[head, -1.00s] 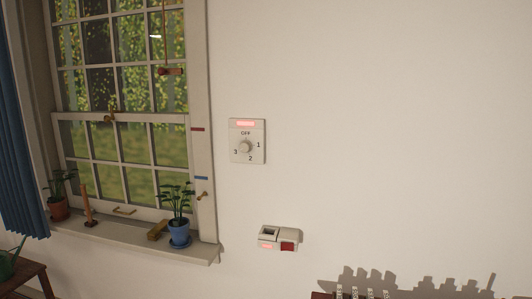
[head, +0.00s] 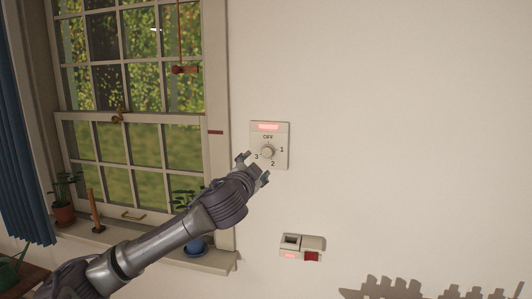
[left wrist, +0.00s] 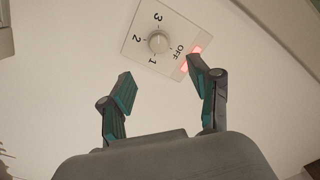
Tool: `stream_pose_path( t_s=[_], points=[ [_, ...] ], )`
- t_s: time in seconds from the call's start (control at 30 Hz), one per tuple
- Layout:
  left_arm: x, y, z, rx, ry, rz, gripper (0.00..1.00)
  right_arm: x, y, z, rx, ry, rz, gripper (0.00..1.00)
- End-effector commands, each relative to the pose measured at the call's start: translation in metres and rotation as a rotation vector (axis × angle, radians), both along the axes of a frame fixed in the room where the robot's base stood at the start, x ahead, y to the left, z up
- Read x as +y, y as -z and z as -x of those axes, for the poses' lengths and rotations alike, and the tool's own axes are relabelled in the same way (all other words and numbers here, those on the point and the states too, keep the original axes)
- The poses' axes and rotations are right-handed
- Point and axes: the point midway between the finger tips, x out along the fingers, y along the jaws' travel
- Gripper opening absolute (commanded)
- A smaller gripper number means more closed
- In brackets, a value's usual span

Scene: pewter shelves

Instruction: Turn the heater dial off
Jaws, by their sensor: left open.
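The heater dial is a round pale knob (head: 267,152) on a white wall plate (head: 282,130), marked OFF at the top and 1, 2, 3 around it. A red light (head: 268,127) glows above OFF. I cannot tell which mark the knob points to. My left gripper (head: 254,168) is open and empty, just below and left of the knob in the head view. In the left wrist view the knob (left wrist: 158,42) shows beyond and between the open fingers (left wrist: 160,72), not touched by them. My right gripper is out of view.
A white switch box (head: 301,246) with a red button and a lit red light is on the wall below. A window (head: 135,122) with a sill (head: 222,262) is at left, holding plants and a candle. My left arm hides part of the blue pot (head: 197,246).

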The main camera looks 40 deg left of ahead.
Motion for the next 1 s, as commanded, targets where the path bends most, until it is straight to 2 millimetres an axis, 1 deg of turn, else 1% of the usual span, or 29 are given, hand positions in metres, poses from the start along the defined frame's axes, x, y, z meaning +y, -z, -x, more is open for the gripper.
stream_pose_path(
  t_s=[0.03, 0.23, 0.4, 0.5, 0.7, 1.0],
  points=[
    [0.004, -0.004, -0.007, -0.001, -0.001, 0.003, 0.62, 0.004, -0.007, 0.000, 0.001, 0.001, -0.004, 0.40],
    [0.024, -0.005, -0.045, -0.001, -0.001, 0.005, 0.62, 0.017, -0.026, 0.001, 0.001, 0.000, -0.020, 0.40],
    [0.042, -0.004, -0.076, 0.000, -0.001, 0.005, 0.62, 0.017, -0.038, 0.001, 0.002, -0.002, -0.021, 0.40],
    [0.049, -0.003, -0.090, 0.001, 0.001, 0.002, 0.62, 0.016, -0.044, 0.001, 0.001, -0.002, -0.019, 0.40],
    [0.058, -0.001, -0.107, 0.001, 0.001, 0.002, 0.62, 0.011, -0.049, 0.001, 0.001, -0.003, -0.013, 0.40],
    [0.060, 0.001, -0.111, 0.002, 0.001, -0.001, 0.62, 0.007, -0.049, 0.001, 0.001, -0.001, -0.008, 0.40]
  ],
)
